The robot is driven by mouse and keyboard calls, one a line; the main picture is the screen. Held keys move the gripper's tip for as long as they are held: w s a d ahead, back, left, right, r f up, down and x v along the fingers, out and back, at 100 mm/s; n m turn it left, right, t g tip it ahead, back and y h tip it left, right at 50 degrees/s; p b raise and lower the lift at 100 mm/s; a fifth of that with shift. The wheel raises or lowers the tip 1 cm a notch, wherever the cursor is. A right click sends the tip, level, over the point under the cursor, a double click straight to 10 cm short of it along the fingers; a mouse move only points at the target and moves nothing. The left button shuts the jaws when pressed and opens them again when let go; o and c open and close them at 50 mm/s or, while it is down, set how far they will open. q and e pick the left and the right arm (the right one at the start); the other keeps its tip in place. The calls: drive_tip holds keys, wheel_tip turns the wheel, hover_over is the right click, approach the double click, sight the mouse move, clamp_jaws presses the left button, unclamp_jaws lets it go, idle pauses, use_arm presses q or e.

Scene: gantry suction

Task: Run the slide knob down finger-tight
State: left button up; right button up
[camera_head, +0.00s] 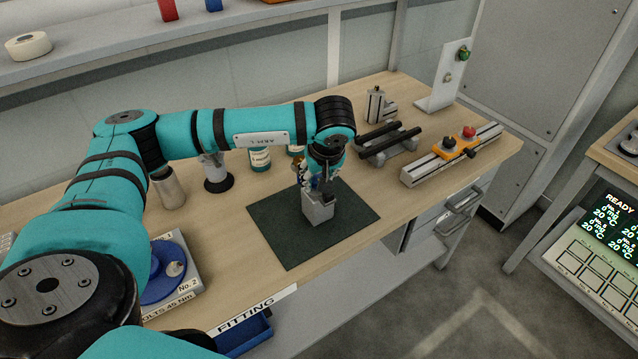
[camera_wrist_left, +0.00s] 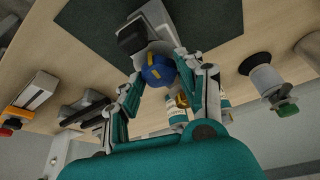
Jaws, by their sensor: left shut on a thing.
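The slide is a grey rail (camera_head: 425,172) with an orange carriage (camera_head: 458,147) at the bench's right end. The rail also shows at the left of the left wrist view (camera_wrist_left: 36,92). My left gripper (camera_head: 322,182) is well left of it, over the dark green mat (camera_head: 275,232), pointing down. In the wrist view its fingers (camera_wrist_left: 160,82) are shut on a blue rounded part with a yellow mark (camera_wrist_left: 157,70), above a grey block (camera_head: 318,210). Whether the block touches the mat is unclear.
Black bars on a grey stand (camera_head: 388,145) lie between mat and rail. Jars (camera_head: 260,158) and a black-based post (camera_head: 216,175) stand behind the mat. A blue dish (camera_head: 165,275) is at left.

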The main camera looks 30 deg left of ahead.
use_arm(q)
drive_tip(key=shift+m+t+b, duration=0.4)
drive_tip(key=shift+m+b, duration=0.5)
drive_tip(key=shift+m, duration=0.2)
drive_tip(key=shift+h, duration=0.3)
drive_tip(key=o, duration=1.2)
drive_tip(key=shift+c, duration=0.2)
drive_tip(key=v, duration=1.2)
